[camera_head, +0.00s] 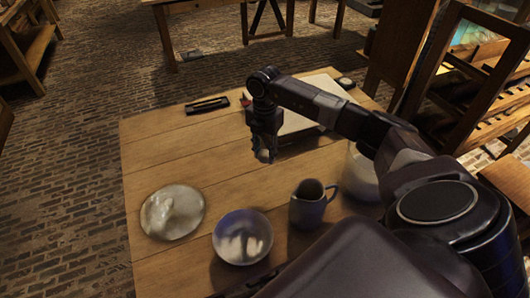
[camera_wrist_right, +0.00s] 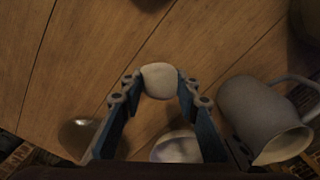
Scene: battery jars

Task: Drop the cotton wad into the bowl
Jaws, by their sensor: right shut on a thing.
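My right gripper (camera_head: 264,154) hangs above the middle of the wooden table, on the far side of the bowl. In the right wrist view its two fingers (camera_wrist_right: 160,90) are shut on a white cotton wad (camera_wrist_right: 160,80), held at the fingertips. The bowl (camera_head: 225,250) stands near the table's front edge with several white pieces in it. It also shows in the wrist view (camera_wrist_right: 175,148), low between the fingers and partly hidden. The gripper is clear of the bowl and not over it. My left gripper is not in view.
A grey mug (camera_head: 308,210) stands right of the bowl. A plate (camera_head: 188,222) with white material lies at the left. A whitish jar (camera_head: 361,180) is partly behind my arm. A pale flat board (camera_head: 292,124) and a black item (camera_head: 207,104) lie farther back. The table's left middle is bare.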

